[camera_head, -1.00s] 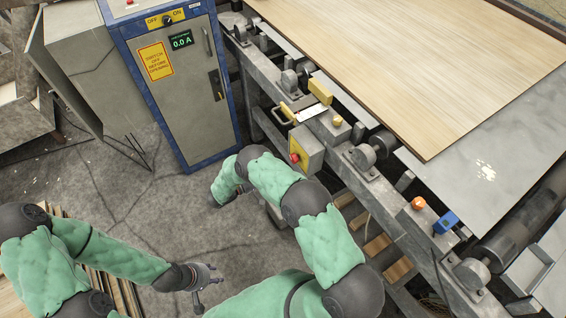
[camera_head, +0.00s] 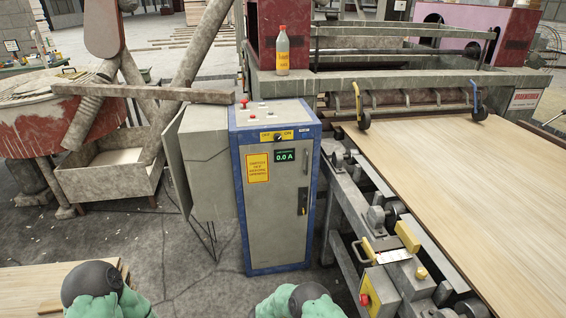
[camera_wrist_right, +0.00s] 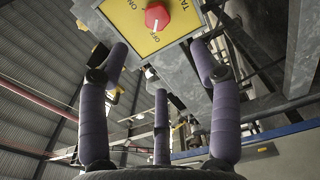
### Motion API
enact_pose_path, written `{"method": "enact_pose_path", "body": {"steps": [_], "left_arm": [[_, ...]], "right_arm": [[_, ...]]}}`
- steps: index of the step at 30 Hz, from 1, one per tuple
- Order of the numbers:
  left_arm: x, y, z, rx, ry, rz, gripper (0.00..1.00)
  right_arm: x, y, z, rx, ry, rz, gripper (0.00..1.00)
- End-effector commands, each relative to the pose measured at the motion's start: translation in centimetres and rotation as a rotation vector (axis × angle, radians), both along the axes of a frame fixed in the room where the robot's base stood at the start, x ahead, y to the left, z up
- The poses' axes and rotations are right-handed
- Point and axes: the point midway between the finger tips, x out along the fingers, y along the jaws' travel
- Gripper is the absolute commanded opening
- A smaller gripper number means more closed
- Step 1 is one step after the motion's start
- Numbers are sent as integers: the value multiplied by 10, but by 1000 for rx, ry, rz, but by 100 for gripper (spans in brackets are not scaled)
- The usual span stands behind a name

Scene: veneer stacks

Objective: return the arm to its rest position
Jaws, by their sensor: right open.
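My right gripper (camera_wrist_right: 160,62) shows in the right wrist view, its purple-padded fingers spread apart with nothing between them. Beyond the fingertips is the yellow switch box (camera_wrist_right: 138,20) with a red rotary knob (camera_wrist_right: 157,16). The fingers look apart from the knob. In the head view only the upper part of my right arm (camera_head: 298,302) shows at the bottom edge, and its gripper is out of frame. A part of my left arm (camera_head: 92,288) shows at the bottom left. My left gripper is out of view.
A blue-edged control cabinet (camera_head: 229,220) reading 0.0 A stands ahead. To its right is the conveyor frame with a large veneer sheet (camera_head: 440,165); the yellow box (camera_head: 385,290) is mounted on its side. Planks (camera_head: 60,285) lie at lower left. Bare floor shows left of the cabinet.

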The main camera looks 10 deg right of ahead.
Motion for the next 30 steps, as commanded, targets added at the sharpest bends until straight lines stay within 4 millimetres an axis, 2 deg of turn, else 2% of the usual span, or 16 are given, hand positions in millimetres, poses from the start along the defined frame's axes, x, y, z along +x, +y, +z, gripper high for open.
{"method": "enact_pose_path", "body": {"steps": [5, 8, 11, 14, 17, 20, 23, 27, 30], "left_arm": [[0, 0, 2, 0, 0, 0, 40], [0, 0, 5, 0, 0, 0, 40], [0, 0, 7, 0, 0, 0, 40], [0, 0, 10, 0, 0, 0, 40], [0, 0, 12, 0, 0, 0, 40], [0, 0, 14, 0, 0, 0, 40], [0, 0, 17, 0, 0, 0, 40], [0, 0, 20, 0, 0, 0, 40], [0, 0, 21, 0, 0, 0, 40]], "right_arm": [[19, -16, -9, 96, -113, 120, 64], [38, -25, -23, 241, -231, 251, 64], [51, -26, -40, 442, -337, 367, 64], [52, -17, -58, 672, -410, 438, 64], [38, -1, -73, 918, -450, 458, 64], [10, 20, -85, 1170, -453, 423, 64], [-34, 44, -90, 1410, -418, 334, 64], [-115, 75, -82, 1690, -312, 131, 64], [-168, 90, -71, 1808, -227, -13, 64]]}}
